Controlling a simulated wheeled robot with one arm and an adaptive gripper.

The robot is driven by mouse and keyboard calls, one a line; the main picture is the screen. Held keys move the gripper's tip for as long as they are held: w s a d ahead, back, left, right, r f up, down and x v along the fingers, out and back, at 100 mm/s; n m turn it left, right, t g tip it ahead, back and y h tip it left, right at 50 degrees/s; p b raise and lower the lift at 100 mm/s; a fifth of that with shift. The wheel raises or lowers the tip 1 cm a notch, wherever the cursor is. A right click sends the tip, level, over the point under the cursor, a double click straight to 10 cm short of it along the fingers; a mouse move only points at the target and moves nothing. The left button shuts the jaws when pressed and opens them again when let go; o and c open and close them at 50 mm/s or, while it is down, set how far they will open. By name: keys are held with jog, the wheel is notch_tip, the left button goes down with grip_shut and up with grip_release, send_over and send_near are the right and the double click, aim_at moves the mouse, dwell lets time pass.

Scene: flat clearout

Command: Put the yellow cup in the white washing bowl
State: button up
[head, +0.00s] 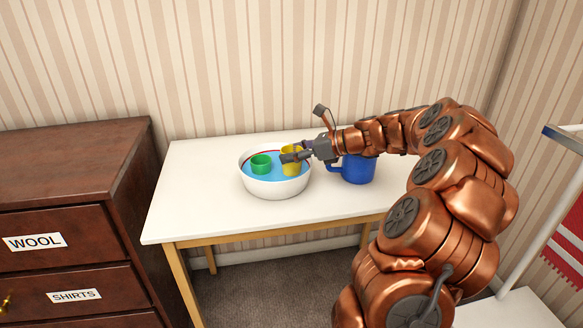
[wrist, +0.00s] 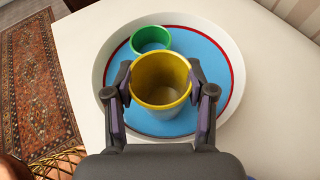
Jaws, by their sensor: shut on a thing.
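The yellow cup (wrist: 161,82) is upright between the two fingers of my gripper (wrist: 160,84), which is shut on it. In the wrist view the cup is over the inside of the white washing bowl (wrist: 98,62), right of its middle in the head view. I cannot tell whether its base touches the bowl's blue bottom. In the head view the yellow cup (head: 291,161) is partly hidden by my gripper (head: 290,156). The white bowl (head: 275,187) stands on the white table. A green cup (wrist: 150,39) is upright inside the bowl, beside the yellow cup.
A blue mug (head: 357,170) stands on the table (head: 205,200) right of the bowl, under my arm. The table's left part is clear. A dark wooden drawer chest (head: 75,170) is at the left. A rack with a red cloth (head: 570,243) is at the right.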

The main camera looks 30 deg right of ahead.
aim_at(292, 164)
jog(key=shift+f+b, duration=0.35)
jog(key=shift+f, duration=1.45)
jog(key=shift+a, duration=0.1)
jog(key=o, duration=0.9)
jog(key=shift+f, duration=0.1)
jog(key=p+v, duration=0.2)
jog(key=v, duration=1)
